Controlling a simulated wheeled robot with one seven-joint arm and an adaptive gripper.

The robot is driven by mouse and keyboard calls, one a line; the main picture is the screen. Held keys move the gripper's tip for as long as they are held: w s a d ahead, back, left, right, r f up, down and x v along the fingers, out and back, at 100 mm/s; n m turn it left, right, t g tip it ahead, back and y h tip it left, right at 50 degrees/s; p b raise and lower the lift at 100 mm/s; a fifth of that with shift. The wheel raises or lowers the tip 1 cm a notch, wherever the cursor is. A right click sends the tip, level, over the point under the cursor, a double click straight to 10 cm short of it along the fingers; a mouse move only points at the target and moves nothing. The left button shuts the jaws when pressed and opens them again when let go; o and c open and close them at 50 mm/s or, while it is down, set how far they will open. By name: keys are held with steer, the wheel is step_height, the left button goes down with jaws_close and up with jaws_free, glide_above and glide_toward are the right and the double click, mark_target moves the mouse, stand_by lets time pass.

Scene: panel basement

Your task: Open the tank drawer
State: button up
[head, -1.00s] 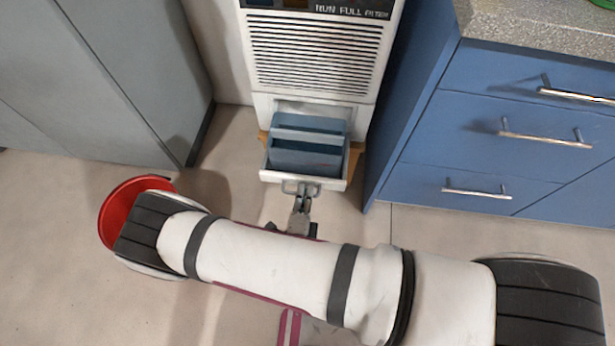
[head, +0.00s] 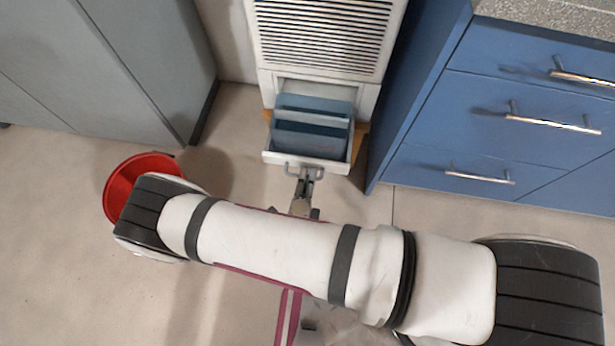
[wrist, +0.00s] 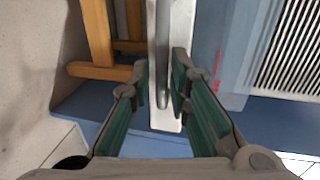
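The tank drawer (head: 310,159) is a white tray low in the white louvred unit. It stands pulled out, with the blue-grey tank (head: 312,130) showing inside. A small metal handle (head: 300,172) is on its front. My gripper (head: 306,181) is at the handle, partly hidden by my arm. In the wrist view, the handle bar (wrist: 163,60) lies between the two fingertips of my gripper (wrist: 161,85), with a gap visible on both sides. The gripper looks open around the bar.
Blue cabinets (head: 520,130) with bar handles stand close on the right. A grey cabinet (head: 130,70) is on the left. A red bucket (head: 122,185) stands on the floor at left, beside my arm in the picture. An orange wooden stand (wrist: 98,40) supports the unit.

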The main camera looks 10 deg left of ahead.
steer(key=v, duration=0.7)
steer(key=shift+s, duration=0.2)
